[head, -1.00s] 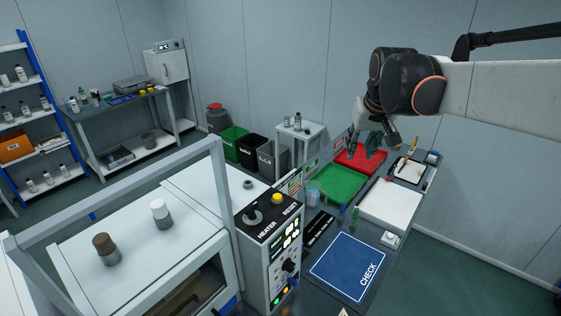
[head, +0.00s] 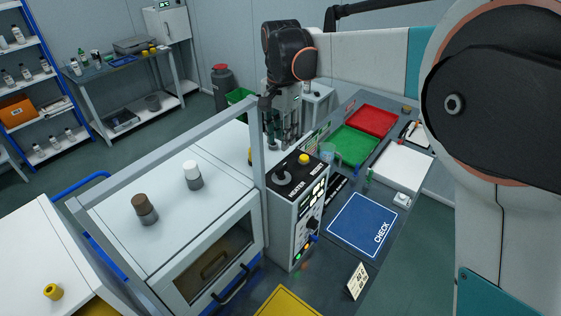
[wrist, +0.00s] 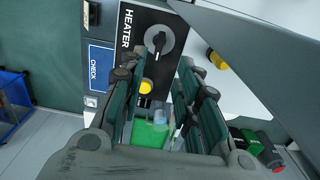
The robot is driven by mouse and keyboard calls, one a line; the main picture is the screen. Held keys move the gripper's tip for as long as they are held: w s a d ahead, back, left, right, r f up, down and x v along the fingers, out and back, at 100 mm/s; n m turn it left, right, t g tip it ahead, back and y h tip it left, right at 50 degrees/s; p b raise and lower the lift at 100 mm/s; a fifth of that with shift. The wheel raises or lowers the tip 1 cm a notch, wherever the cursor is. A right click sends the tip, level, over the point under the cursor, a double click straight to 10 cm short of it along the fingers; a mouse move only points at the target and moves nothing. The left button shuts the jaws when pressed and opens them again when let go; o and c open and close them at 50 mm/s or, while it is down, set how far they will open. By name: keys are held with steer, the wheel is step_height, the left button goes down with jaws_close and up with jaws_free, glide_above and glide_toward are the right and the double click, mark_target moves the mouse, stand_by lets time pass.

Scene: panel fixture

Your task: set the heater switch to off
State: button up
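The heater switch (head: 282,178) is a grey, dark-centred rotary knob on the black top of the control box, beside the word HEATER. It also shows in the wrist view (wrist: 159,40), where a dark bar crosses its grey dial. Its position markings are too small to read. My gripper (head: 282,143) points down just behind the control box (head: 285,225), apart from the knob. In the wrist view my gripper (wrist: 157,75) has its two green-padded fingers spread with nothing held between them, and the knob lies beyond their tips.
A yellow RESET button (head: 304,160) sits close to the knob. A metal frame post (head: 258,150) rises left of the box, near my gripper. A white-topped cabinet (head: 165,240) bears two capped bottles. A blue CHECK mat (head: 362,224) lies on the bench to the right.

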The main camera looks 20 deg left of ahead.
mark_target(282, 166)
step_height(282, 166, down, 10)
steer(key=shift+f+p, duration=0.1)
steer(key=shift+p, duration=0.35)
jaws_close()
